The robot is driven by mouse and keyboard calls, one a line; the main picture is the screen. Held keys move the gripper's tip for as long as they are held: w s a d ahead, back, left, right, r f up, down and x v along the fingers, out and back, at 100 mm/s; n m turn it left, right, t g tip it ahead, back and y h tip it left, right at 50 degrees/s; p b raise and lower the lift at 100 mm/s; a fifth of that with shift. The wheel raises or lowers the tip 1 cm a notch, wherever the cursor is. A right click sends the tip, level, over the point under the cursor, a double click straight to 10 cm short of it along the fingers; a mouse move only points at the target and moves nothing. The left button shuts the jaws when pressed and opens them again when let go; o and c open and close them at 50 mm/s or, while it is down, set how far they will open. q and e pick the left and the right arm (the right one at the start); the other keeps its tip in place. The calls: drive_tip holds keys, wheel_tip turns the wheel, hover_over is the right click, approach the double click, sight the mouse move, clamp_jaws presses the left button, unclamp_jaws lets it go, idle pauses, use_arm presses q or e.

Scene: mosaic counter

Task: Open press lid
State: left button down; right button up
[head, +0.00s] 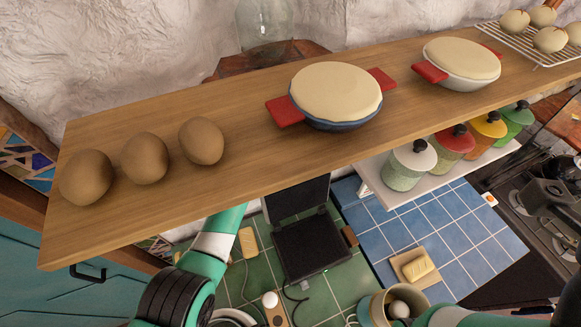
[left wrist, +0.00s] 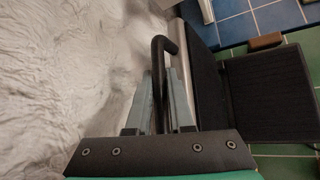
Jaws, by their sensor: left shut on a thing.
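The press is black and stands on the green tiles below the wooden shelf in the head view. Its lid (head: 298,198) stands raised, roughly upright, at the back of the flat base (head: 311,246). In the left wrist view the lid (left wrist: 203,92) is close on the right, with the base (left wrist: 272,92) beyond it. My left gripper (left wrist: 163,88) is shut on the lid's dark bar handle (left wrist: 164,45), near the pale wall. In the head view the shelf hides this gripper; only my left arm shows. My right gripper is not in view.
The wooden shelf (head: 240,165) crosses above the press, bearing potatoes (head: 144,158) and two covered dishes (head: 335,92). The rough wall (left wrist: 60,80) is close beside my left gripper. Lidded jars (head: 408,166) stand right of the press.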

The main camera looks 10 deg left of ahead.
use_arm(q)
drive_tip(key=shift+w+a, duration=0.2)
drive_tip(key=shift+w, duration=0.1)
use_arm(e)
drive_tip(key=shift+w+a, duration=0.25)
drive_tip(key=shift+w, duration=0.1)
use_arm(q)
drive_tip(key=c, duration=0.8)
unclamp_jaws()
drive_tip(key=shift+s, duration=0.1)
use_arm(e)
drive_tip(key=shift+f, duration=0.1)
